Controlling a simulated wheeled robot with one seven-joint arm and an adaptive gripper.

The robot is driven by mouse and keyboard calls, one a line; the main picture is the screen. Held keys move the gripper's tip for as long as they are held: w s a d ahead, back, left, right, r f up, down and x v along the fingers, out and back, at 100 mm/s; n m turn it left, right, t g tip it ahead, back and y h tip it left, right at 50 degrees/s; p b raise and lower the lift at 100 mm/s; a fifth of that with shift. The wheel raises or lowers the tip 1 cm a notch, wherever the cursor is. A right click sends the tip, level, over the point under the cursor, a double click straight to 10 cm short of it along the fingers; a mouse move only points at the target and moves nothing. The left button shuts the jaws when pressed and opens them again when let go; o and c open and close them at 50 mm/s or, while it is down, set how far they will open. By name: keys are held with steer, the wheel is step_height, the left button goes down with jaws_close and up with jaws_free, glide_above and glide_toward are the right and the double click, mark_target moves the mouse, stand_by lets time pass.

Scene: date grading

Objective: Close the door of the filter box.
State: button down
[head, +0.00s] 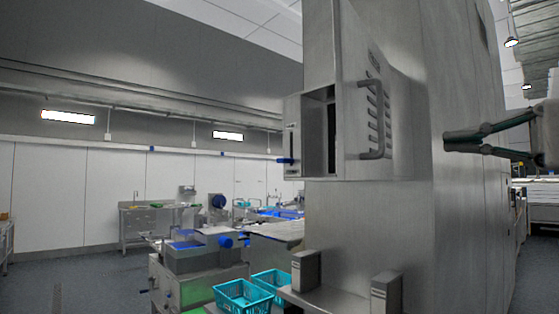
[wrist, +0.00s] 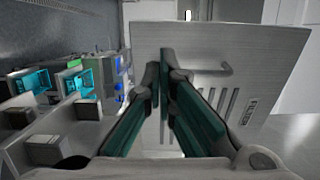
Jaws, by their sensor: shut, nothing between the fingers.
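The filter box (head: 293,135) is a grey metal box on the side of a tall steel machine in the head view. Its dark inside shows through a narrow opening. Its door (head: 352,60) stands open, with a bar handle (head: 383,120) and several louvre slots. The door also fills the upper right of the wrist view (wrist: 275,65), with its handle (wrist: 213,69) right of my fingers. My gripper (head: 447,141) is shut and empty, right of the door handle in the head view. In the wrist view my fingertips (wrist: 159,62) overlap the door; I cannot tell whether they touch it.
The tall steel machine (head: 465,230) stands close beside my arm. Teal baskets (head: 240,296) sit below and left of the box. A work station with blue parts (head: 190,260) and a steel table (head: 150,215) stand farther left. Grey floor shows at the lower left.

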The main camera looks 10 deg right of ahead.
mark_target(350, 149)
steer(key=p+x, duration=0.2)
steer(key=x, duration=1.1)
steer(key=shift+w+a, duration=0.15)
steer(key=shift+a, duration=0.1)
steer(key=shift+w+a, duration=0.1)
